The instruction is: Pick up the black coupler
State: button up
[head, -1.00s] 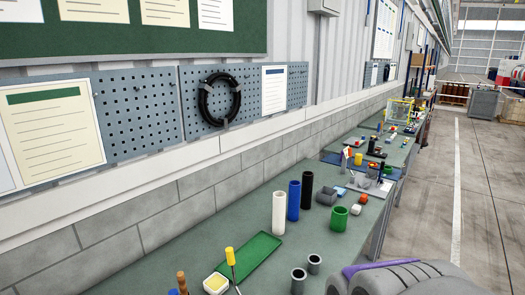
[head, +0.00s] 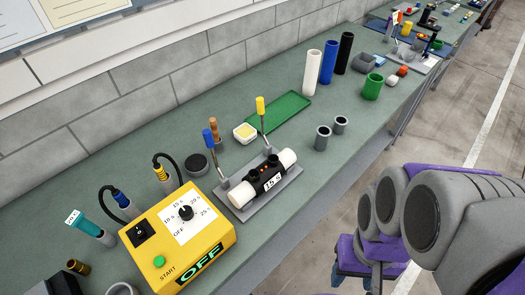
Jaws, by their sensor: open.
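The black coupler (head: 262,179) lies in a grey holding fixture (head: 290,190) on the green bench, in the middle of the head view. It sits around a white pipe (head: 241,194) whose ends stick out at both sides. It has a white label reading "15 S" and two short black studs on top. Grey and purple links of my arm fill the right side of the view, well apart from the coupler. My gripper's fingers are not in view.
A yellow control box (head: 215,236) showing OFF stands at front left, with cabled plugs behind it. A green tray (head: 291,106), upright tubes and grey cups (head: 322,138) stand further back.

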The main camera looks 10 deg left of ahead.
aim_at(259, 179)
jog(key=l, duration=0.5)
jog(key=i+l, duration=0.15)
jog(key=l, duration=0.35)
jog(key=l+u, duration=0.25)
jog(key=u, duration=0.15)
jog(key=l+u, duration=0.25)
jog(key=u, duration=0.15)
jog(key=l+u, duration=0.25)
jog(key=u, duration=0.7)
